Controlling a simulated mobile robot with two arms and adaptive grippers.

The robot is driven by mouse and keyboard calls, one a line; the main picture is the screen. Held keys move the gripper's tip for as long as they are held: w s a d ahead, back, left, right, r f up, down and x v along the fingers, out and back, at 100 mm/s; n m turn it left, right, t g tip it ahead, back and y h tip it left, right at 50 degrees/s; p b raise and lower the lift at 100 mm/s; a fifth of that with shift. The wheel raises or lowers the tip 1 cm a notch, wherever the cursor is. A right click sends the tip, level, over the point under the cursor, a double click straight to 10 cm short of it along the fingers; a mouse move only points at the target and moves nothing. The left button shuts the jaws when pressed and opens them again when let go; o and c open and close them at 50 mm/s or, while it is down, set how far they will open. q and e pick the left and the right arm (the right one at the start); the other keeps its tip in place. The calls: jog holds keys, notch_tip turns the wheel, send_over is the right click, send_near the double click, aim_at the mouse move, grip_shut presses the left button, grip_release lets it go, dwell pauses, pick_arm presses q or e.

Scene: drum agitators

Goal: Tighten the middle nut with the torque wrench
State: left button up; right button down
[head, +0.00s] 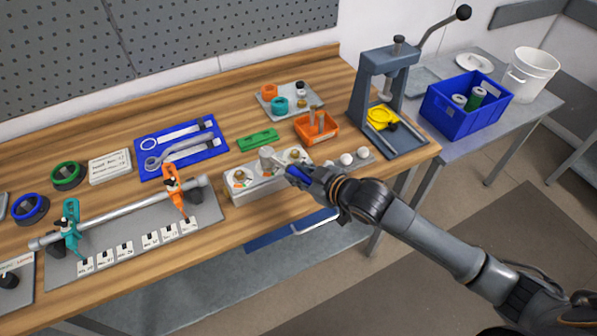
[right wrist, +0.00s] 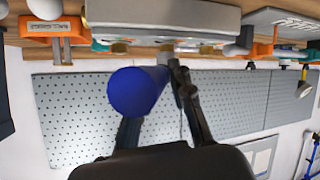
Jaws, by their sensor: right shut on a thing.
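The torque wrench has a blue handle (head: 297,173) and a grey head (head: 267,153). My right gripper (head: 306,176) is shut on the handle, which also shows as a blue cylinder (right wrist: 138,90) in the right wrist view. The wrench head is over the middle of a pale block (head: 236,190) with brass nuts. The left nut (head: 240,175) and the right nut (head: 295,154) show. The middle nut is hidden by the wrench head, so I cannot tell whether the head is seated on it. My left gripper is out of view.
A blue tray (head: 222,146) with a spanner lies behind the block. A green piece (head: 258,138) and an orange bin (head: 328,133) are close behind. A grey press (head: 365,100) stands to the right. A pipe in clamps (head: 120,215) lies left.

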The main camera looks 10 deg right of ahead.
jog(key=shift+f+b, duration=0.35)
jog(key=shift+f, duration=0.2)
dwell(0.4)
jog(key=shift+a, duration=0.15)
jog(key=shift+s+a+r+m+h+p, duration=0.1)
jog(key=shift+s+a+m+h+p, duration=0.15)
jog(key=shift+m+h+p, duration=0.2)
jog(key=shift+s+a+m+t+h, duration=0.3)
jog(key=shift+a+m+h, duration=0.2)
jog(key=shift+m+h, duration=0.2)
jog(key=shift+s+a+m+t+h, duration=0.2)
jog(key=shift+a+m+t+h, duration=0.1)
jog(key=shift+a+m+h, duration=0.3)
jog(key=shift+s+a+m+t+h, duration=0.3)
jog(key=shift+a+m+h, duration=0.15)
jog(key=shift+m+h, duration=0.25)
jog(key=shift+a, duration=0.15)
